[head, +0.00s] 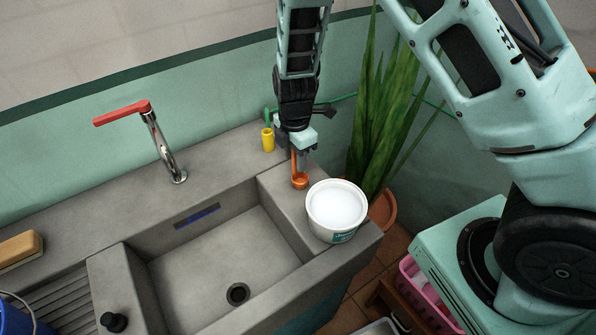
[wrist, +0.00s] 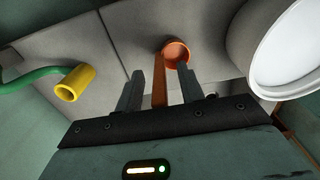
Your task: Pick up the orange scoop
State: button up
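The orange scoop (head: 300,182) has a small round bowl and a long straight handle. In the head view it is at the sink's right-hand ledge, left of the white tub, with its handle rising toward my gripper (head: 297,152). In the wrist view the scoop's handle (wrist: 159,92) runs between the two fingers of my gripper (wrist: 159,72), with its bowl beyond the fingertips. Narrow gaps show on both sides of the handle, so my gripper is open around it. I cannot tell whether the bowl rests on the ledge.
The white tub (head: 337,208) stands close right of the scoop; it also shows in the wrist view (wrist: 290,50). A yellow hose end (head: 268,140) is close on the left. The sink basin (head: 220,265) is empty. A leafy plant (head: 385,120) stands behind the tub.

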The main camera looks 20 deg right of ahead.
grip_shut()
